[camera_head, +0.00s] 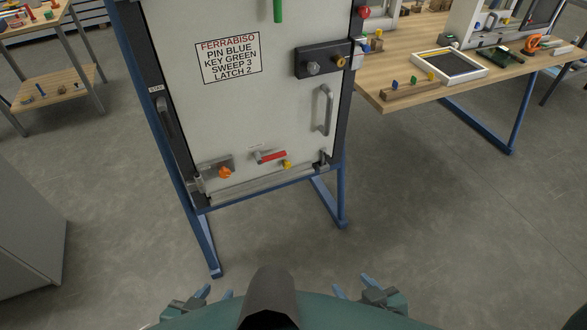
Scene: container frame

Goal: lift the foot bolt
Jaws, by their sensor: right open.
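A white door panel (240,110) stands upright in a blue and dark frame. Along its bottom edge sit a grey plate with an orange knob (224,172), a red-handled lever (270,156) with a yellow knob (287,164) by it, and a small dark metal fitting (323,160) at the lower right corner. I cannot tell for sure which of these is the foot bolt. My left gripper (215,293) and my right gripper (353,287) are low in front of me, well short of the door. Both have their fingers apart and look empty.
A vertical handle (325,110) and a dark latch block (322,62) are on the door's right side. A printed sign (228,58) is above. The frame's blue legs (206,245) reach the floor. A wooden workbench (400,95) stands right. Grey floor (270,235) before the door is clear.

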